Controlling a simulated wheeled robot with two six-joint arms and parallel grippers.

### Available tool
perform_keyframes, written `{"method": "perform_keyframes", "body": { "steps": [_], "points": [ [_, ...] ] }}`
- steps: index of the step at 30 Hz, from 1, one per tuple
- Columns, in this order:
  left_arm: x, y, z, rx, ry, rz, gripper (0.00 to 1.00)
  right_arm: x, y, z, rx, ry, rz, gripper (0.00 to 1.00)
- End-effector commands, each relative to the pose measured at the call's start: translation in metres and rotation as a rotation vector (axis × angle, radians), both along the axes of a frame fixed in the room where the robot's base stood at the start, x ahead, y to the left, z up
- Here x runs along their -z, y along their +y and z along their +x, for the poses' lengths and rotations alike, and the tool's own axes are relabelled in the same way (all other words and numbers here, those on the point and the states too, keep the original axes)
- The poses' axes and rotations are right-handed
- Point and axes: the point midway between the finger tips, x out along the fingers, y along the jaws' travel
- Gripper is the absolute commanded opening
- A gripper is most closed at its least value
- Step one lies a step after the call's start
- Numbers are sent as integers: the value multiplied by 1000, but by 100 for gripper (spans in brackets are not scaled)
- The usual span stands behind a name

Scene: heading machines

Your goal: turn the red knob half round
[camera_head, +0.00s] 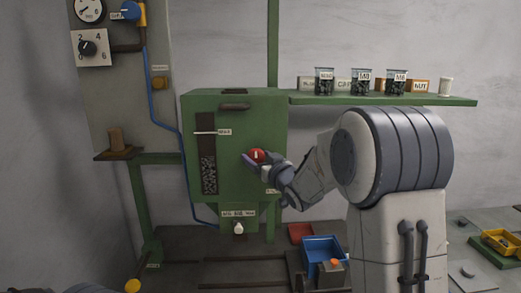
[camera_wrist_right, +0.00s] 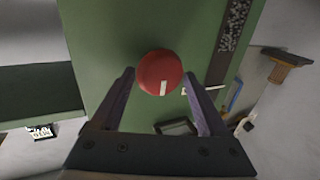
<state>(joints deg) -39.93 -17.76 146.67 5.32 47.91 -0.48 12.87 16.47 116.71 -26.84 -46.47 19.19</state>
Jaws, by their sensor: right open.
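The red knob (camera_head: 257,155) is on the front of the green machine box (camera_head: 228,105). In the right wrist view the red knob (camera_wrist_right: 159,73) is round with a white mark that points toward the bottom of the picture. My right gripper (camera_head: 262,163) is at the knob in the head view and partly overlaps it. In the wrist view my right gripper (camera_wrist_right: 158,85) is open, with one finger on each side of the knob and a visible gap on both sides. My left gripper is not in view.
A green shelf (camera_head: 380,99) with labelled jars (camera_head: 361,82) runs right of the box. A blue bin (camera_head: 322,250) and a red tray (camera_head: 300,233) are on the bench below. A panel (camera_head: 118,75) with a blue valve and a dial is at left.

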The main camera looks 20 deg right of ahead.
Motion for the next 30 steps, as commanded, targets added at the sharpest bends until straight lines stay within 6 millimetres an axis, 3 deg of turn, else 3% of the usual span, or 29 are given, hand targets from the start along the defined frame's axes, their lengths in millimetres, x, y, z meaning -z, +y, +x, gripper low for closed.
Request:
{"method": "perform_keyframes", "body": {
  "steps": [4, 13, 18, 19, 20, 21, 30],
  "points": [
    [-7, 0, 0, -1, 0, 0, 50, 0, 2, 11, -1, 1, 2, 78],
    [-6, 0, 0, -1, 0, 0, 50, 1, 4, 13, -3, 0, 1, 78],
    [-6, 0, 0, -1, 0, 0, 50, 1, 5, 13, -4, 1, 0, 13],
    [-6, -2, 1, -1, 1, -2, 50, 1, -28, 13, 11, 1, -3, 13],
    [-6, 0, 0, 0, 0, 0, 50, 1, -13, 13, 1, 0, -2, 16],
    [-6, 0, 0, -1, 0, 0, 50, 1, -8, 13, 0, 0, 0, 12],
    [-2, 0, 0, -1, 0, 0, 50, 1, 3, 13, 1, 21, -68, 13]
  ]
}}
